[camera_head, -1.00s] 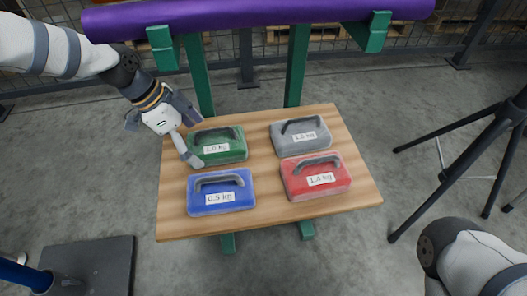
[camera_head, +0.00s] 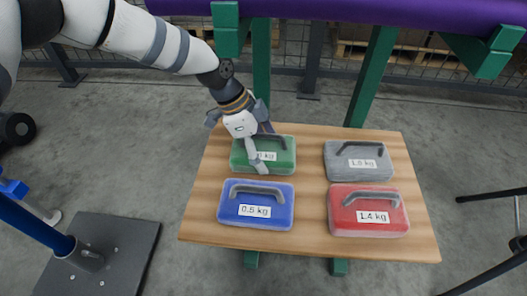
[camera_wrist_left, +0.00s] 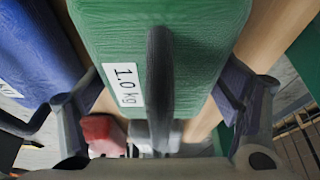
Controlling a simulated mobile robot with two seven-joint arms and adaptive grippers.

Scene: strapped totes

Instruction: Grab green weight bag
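The green weight bag (camera_head: 285,161), labelled 1.0 kg, lies at the back left of a wooden board and fills much of the left wrist view (camera_wrist_left: 205,40). Its dark handle (camera_wrist_left: 160,85) runs up the middle of that view. My left gripper (camera_head: 261,147) is over the bag, partly hiding its handle and label. Its fingers are spread, one on each side of the handle, and the gap between handle and fingers (camera_wrist_left: 162,100) shows. I cannot tell whether the fingertips touch the bag. My right gripper is not in view.
The blue bag (camera_head: 257,222) is in front of the green one, the grey bag (camera_head: 358,170) to its right, the red bag (camera_head: 368,226) at front right. A purple beam (camera_head: 400,18) on green posts (camera_head: 372,75) stands behind the board (camera_head: 310,240).

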